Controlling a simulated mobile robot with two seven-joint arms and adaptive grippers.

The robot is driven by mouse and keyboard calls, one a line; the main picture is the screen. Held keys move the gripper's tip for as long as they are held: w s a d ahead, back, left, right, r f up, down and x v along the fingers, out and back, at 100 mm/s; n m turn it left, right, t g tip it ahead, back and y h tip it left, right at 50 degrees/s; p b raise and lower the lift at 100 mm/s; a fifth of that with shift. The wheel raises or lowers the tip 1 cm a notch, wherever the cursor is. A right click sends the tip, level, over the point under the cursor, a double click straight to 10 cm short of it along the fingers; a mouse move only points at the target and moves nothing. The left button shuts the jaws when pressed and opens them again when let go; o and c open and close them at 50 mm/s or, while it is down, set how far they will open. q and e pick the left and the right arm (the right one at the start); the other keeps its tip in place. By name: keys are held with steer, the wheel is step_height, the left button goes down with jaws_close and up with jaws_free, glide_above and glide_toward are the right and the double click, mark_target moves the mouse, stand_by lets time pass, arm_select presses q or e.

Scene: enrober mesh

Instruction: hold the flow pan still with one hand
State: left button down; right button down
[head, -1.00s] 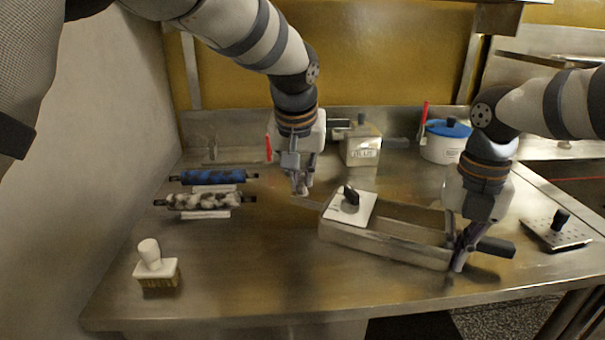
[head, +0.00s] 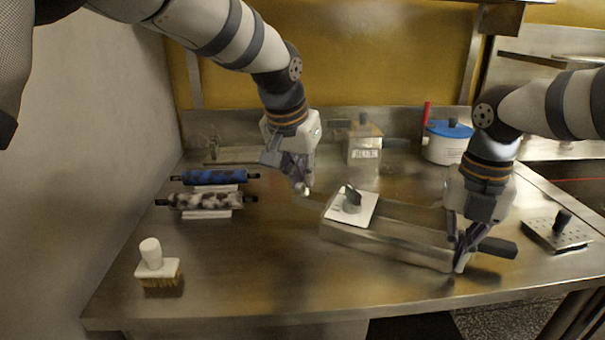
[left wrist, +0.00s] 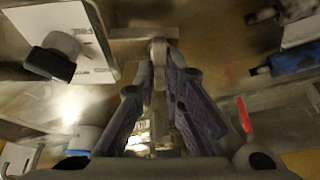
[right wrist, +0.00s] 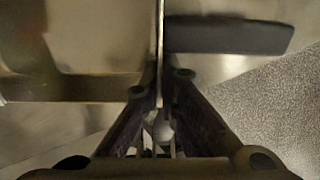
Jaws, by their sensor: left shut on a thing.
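The flow pan (head: 390,245) is a long steel trough on the bench, with a dark handle (head: 493,247) at its right end. A white plate with a black knob (head: 352,207) lies across its left part. My left gripper (head: 302,188) is at the pan's left end, its fingertips closed at a thin flat bar there; the bar also shows in the left wrist view (left wrist: 140,33). My right gripper (head: 461,262) is at the pan's right end, fingers on both sides of a thin upright wall (right wrist: 160,35). Whether they press on it is unclear.
Blue (head: 213,177) and mottled (head: 205,200) rollers lie at the left. A white-handled brush (head: 157,265) stands front left. A labelled box (head: 364,150) and a blue-lidded pot (head: 447,145) stand behind. A perforated plate (head: 558,235) lies at the right.

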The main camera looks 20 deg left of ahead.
arm_select(q)
steer(key=c, duration=1.7)
jaws_free()
steer(key=v, duration=1.2)
arm_select(e)
steer(key=c, duration=1.7)
jaws_free()
